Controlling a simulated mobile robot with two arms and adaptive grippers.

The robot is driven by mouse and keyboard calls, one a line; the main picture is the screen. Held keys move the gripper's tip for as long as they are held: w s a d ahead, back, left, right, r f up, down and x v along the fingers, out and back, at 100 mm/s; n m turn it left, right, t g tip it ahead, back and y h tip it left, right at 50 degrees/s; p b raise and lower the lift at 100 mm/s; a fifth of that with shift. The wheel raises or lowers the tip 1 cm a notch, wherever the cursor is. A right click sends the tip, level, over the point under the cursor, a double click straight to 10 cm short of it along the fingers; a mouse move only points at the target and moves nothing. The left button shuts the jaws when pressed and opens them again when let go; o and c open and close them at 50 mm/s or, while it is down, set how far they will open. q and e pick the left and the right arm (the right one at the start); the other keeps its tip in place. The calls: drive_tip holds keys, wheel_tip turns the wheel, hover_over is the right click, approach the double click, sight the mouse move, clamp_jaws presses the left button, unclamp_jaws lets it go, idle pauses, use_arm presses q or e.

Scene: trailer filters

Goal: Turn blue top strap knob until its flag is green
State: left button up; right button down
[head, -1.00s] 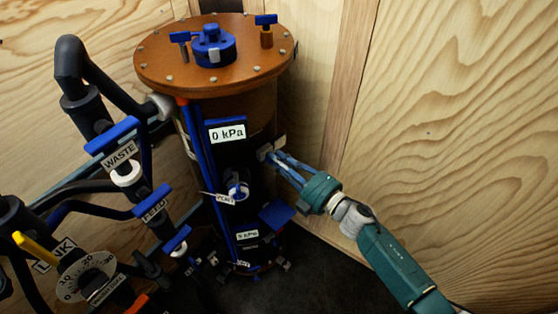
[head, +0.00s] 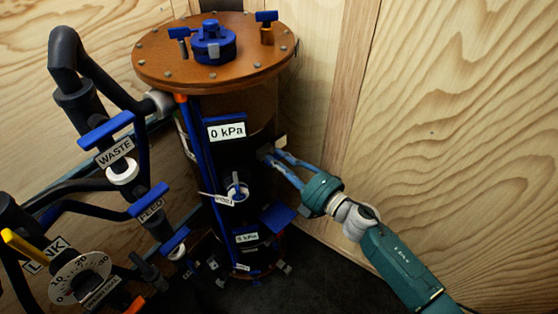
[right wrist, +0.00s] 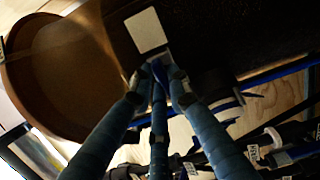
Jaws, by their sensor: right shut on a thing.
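The brown-topped filter tank (head: 165,62) stands in the corner in the head view. My right gripper (head: 268,156) reaches in from the right to the upper right side of its dark body. In the right wrist view the gripper (right wrist: 158,76) is shut on a small blue knob (right wrist: 160,72), mostly hidden between the fingers. A pale, near-white square plate (right wrist: 147,29) lies just beyond the fingertips; I see no green on it. A small pale plate (head: 280,142) also shows beside the fingers in the head view. My left gripper is not in view.
Black pipes with blue-handled valves labelled WASTE (head: 107,131) and FEED (head: 149,202) stand at the left. Wooden walls (head: 460,120) close the corner. Dark floor (head: 335,285) is clear at lower right.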

drive_tip(key=shift+f, duration=0.1)
drive_tip(key=c, duration=1.7)
unclamp_jaws()
drive_tip(key=shift+o, duration=0.2)
drive_tip(key=v, duration=1.2)
